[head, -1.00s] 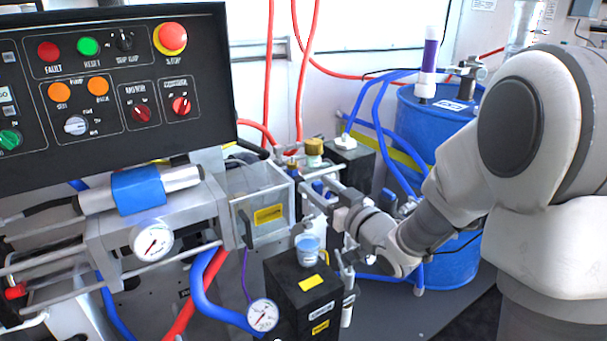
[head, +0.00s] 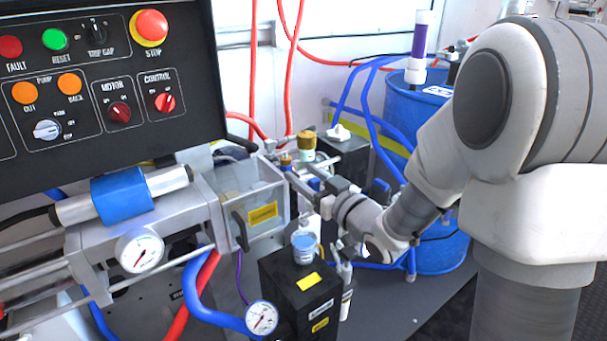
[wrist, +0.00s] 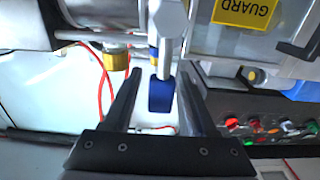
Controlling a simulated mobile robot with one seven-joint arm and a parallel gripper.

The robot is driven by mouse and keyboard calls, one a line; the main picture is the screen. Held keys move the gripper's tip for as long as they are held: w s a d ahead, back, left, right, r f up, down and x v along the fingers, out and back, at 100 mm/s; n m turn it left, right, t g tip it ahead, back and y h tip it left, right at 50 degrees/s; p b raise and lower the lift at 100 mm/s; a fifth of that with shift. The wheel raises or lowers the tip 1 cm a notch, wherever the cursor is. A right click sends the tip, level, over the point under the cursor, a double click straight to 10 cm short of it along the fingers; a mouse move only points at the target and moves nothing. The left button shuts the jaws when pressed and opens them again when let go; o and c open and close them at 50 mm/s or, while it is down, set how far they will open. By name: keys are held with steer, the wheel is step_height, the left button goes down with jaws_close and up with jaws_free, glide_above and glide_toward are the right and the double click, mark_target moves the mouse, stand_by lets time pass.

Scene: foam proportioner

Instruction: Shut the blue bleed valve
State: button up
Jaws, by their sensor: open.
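The blue bleed valve handle (wrist: 161,96) hangs from a grey metal stem in the middle of the wrist view. My gripper (wrist: 160,78) is open, with one dark finger on each side of the handle. Gaps show between the handle and both fingers, and nothing is gripped. In the head view my gripper (head: 290,170) reaches left to the pipework beside the clear guard box. A small blue part (head: 314,184) shows between its fingers there, mostly hidden by them.
The clear guard box (head: 242,205) with a yellow label is close to my fingers. A brass fitting (wrist: 116,60) sits near one finger. A black box with a blue-white cap (head: 302,248) stands below my gripper. A blue drum (head: 440,255) stands behind my arm.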

steer(key=shift+c, duration=0.3)
jaws_close()
stand_by(1.1)
